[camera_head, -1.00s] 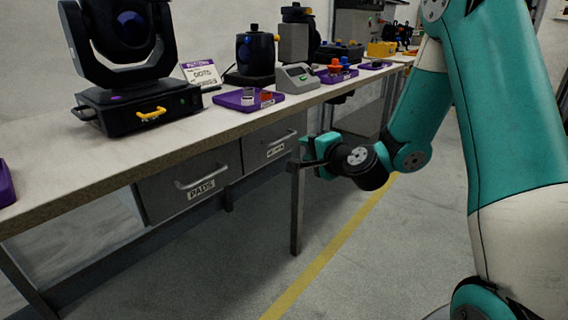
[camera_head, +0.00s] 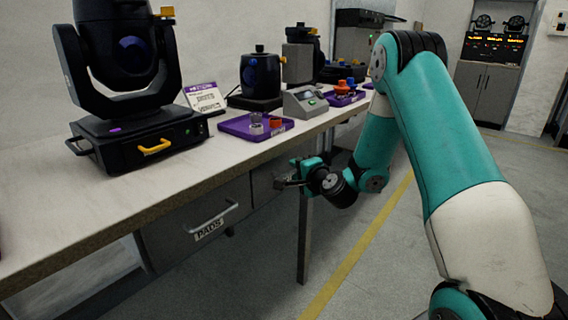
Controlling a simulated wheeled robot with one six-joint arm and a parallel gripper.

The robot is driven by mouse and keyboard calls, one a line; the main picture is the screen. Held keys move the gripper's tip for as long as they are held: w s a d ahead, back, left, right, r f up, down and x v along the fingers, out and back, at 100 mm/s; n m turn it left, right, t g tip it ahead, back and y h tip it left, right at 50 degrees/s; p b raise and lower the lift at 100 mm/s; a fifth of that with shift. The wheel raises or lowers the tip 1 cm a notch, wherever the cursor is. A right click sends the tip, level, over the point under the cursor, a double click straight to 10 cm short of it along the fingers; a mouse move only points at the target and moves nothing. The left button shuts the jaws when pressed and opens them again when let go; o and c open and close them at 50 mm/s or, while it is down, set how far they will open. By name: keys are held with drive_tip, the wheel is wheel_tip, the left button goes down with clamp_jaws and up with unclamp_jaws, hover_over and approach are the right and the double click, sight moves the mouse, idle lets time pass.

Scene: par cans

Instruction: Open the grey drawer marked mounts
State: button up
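Two grey drawers hang under the bench top. The nearer drawer (camera_head: 165,239) has a bar handle and a label reading PADS, and it looks shut. The farther grey drawer (camera_head: 262,186) is mostly hidden by the bench edge and my gripper; its label does not show now, so I cannot read whether it says mounts. My gripper (camera_head: 281,184) points left in front of that farther drawer, beside the bench leg and below the bench edge. Its fingers are dark and small. I cannot tell their opening or whether they touch the handle.
The bench top (camera_head: 60,200) bears a black moving-head light (camera_head: 130,140), a purple tray (camera_head: 236,130) with small parts, a sign and a grey meter (camera_head: 305,102). A bench leg (camera_head: 304,240) stands close to my gripper. The floor right of it is open, with a yellow line (camera_head: 352,262).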

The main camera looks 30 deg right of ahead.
drive_tip(key=shift+w+d+f, duration=0.1)
drive_tip(key=shift+w, duration=0.6)
drive_tip(key=shift+a, duration=0.2)
clamp_jaws()
